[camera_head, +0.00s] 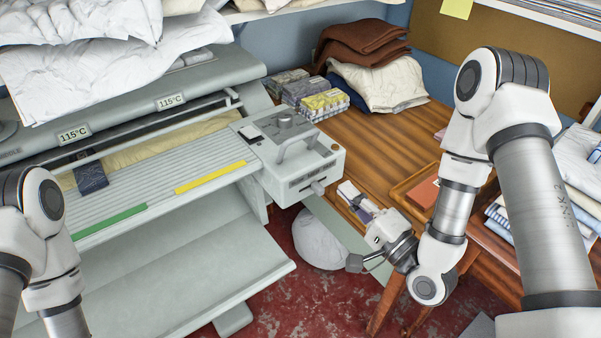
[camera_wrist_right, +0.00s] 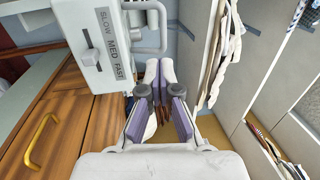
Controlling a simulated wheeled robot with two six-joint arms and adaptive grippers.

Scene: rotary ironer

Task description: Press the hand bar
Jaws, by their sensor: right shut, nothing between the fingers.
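The ironer's control box (camera_head: 305,172) stands at the right end of its ribbed feed table. A pale grey bar-shaped handle (camera_head: 283,146) rises from the box; it also shows in the right wrist view (camera_wrist_right: 163,30). A slim bar (camera_head: 235,97) runs along the roller front. I cannot tell from labels which one is the hand bar. My right gripper (camera_head: 356,263) is shut and empty, below and right of the box, apart from it. In the right wrist view its fingers (camera_wrist_right: 160,78) meet below the handle.
White linens (camera_head: 85,70) lie above the ironer. A wooden table (camera_head: 385,150) with folded fabrics and boxes stands right. A round white bundle (camera_head: 318,240) sits on the red floor.

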